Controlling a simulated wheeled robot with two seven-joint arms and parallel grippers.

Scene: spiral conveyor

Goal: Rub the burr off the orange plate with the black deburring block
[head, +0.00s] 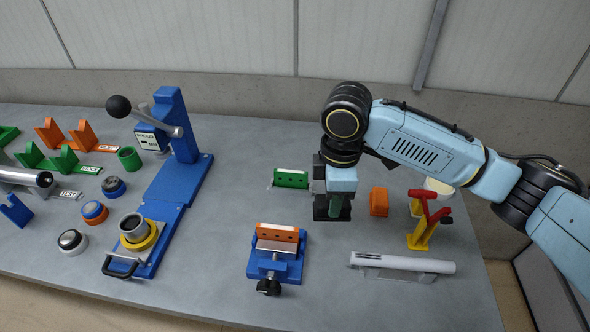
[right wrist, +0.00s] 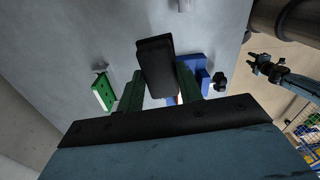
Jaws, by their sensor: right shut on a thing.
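The orange plate (head: 277,232) stands upright in the jaws of a blue vise (head: 262,265) at the front middle of the table. My right gripper (head: 334,205) is behind and to the right of the vise, pointing down. It is shut on the black deburring block (right wrist: 156,66), which shows between its green fingers in the right wrist view. The block is apart from the plate.
A green plate on a stand (head: 291,178) is behind the vise. An orange block (head: 379,201), a yellow and red stand (head: 424,224) and a white cylinder on a holder (head: 402,263) lie to the right. A blue lever press (head: 175,150) stands left. The table between press and vise is clear.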

